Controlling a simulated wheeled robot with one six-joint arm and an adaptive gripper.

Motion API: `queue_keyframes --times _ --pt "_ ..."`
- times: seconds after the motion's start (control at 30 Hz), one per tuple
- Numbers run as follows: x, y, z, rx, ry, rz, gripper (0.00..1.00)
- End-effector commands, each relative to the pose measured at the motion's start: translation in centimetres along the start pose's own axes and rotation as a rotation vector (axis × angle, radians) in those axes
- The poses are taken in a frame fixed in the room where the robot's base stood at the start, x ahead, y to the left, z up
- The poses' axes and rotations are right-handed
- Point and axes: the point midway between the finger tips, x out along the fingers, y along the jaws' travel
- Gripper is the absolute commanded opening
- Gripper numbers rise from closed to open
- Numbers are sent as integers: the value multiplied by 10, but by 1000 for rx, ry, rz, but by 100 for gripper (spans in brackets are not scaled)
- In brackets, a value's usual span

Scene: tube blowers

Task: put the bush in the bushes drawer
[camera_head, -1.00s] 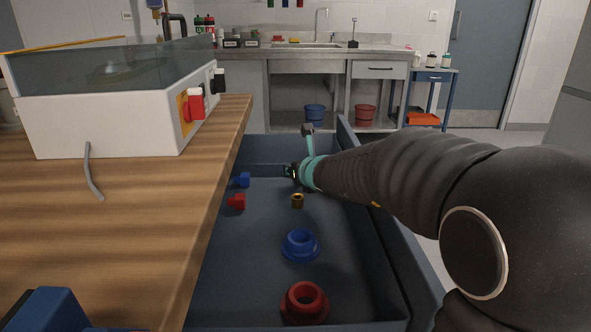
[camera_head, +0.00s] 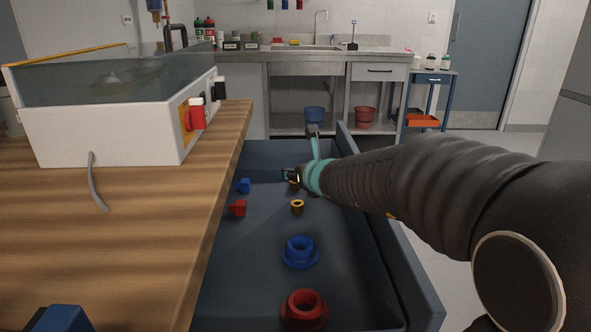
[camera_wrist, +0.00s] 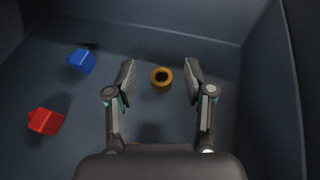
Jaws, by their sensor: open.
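A small brass-coloured bush (camera_wrist: 161,77) lies on the drawer floor between and just beyond my fingertips in the wrist view. In the head view one brass bush (camera_head: 297,207) stands on the drawer floor in front of my gripper (camera_head: 289,175). A second brass piece (camera_head: 294,186) shows partly behind the gripper. My gripper (camera_wrist: 160,82) is open and empty, its two fingers on either side of the bush, apart from it. The open grey drawer (camera_head: 405,275) also holds a larger blue flanged bush (camera_head: 300,251) and a larger red one (camera_head: 304,308).
A small blue fitting (camera_head: 243,186) and a small red fitting (camera_head: 237,208) lie at the drawer's left. The wooden bench (camera_head: 150,235) bounds the drawer on the left and carries a white tank (camera_head: 100,135). Drawer walls stand close around my gripper.

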Motion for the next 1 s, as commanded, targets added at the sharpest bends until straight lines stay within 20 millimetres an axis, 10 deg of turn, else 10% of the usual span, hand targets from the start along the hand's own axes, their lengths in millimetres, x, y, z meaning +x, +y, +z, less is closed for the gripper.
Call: queue_keyframes --times 0.5,1.0 --pt "-83 0 1 0 0 -1 53" --pt "-90 0 -1 1 1 0 53"
